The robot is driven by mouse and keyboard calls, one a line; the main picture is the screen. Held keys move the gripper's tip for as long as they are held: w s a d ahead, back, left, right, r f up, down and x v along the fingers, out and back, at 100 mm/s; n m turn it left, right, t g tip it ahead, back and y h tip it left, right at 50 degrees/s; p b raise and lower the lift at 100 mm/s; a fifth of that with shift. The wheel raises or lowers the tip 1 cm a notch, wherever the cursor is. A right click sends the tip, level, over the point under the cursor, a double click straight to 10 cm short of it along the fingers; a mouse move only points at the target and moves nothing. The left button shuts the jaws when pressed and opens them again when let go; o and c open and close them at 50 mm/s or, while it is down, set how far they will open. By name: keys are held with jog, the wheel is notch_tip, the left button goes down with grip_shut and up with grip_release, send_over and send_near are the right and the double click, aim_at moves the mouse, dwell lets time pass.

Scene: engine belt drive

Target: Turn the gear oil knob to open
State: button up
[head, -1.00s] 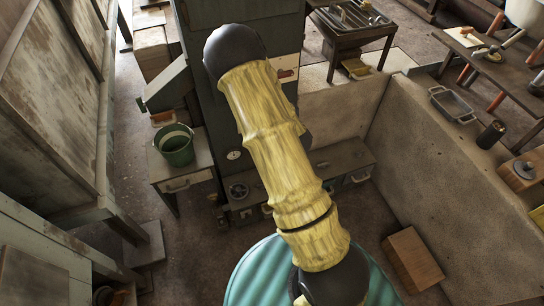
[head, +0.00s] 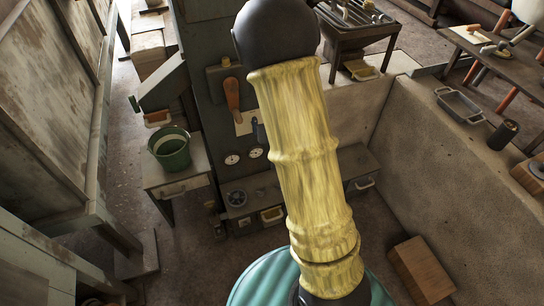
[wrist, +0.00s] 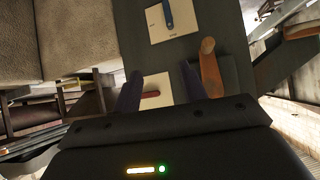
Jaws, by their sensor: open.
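My gripper (wrist: 158,80) is open in the wrist view, its two dark fingers spread before the machine's dark panel (wrist: 196,28). Between the fingers a red knob (wrist: 150,94) shows on a pale plate (wrist: 149,83); the gap between fingers and knob is hard to judge. A blue knob (wrist: 168,14) sits on another pale plate (wrist: 180,28) higher in that view; it also shows in the head view (head: 258,133). Labels are too small to read, so I cannot tell which knob is the gear oil one. In the head view my arm hides the gripper and the red knob.
An orange lever (wrist: 210,70) stands out from the panel right beside the right finger; it also shows in the head view (head: 232,97). Gauges (head: 232,159) sit lower on the machine. A green bucket (head: 171,149) stands on a side table left. A wooden box (head: 421,270) lies on the floor right.

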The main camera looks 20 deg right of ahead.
jog(key=s+a+f+g+b, duration=0.2)
jog(key=s+f+g+b, duration=0.1)
jog(key=s, duration=0.3)
jog(key=shift+s+a+y+b, duration=0.2)
jog(key=shift+a+y+b, duration=0.15)
jog(key=shift+b, duration=0.2)
jog(key=shift+s+a, duration=0.1)
jog(key=s+a+r+n+g, duration=0.1)
jog(key=s+a+g, duration=0.1)
jog(key=s, duration=0.4)
jog(key=s+a+r+n+g+y, duration=0.1)
jog(key=s+a+r+g, duration=0.1)
jog(key=s, duration=0.4)
jog(key=shift+s+a+r+g, duration=0.3)
jog(key=shift+s+g, duration=0.05)
jog(key=shift+g, duration=0.05)
jog(key=shift+c, duration=0.6)
jog(key=shift+a, duration=0.1)
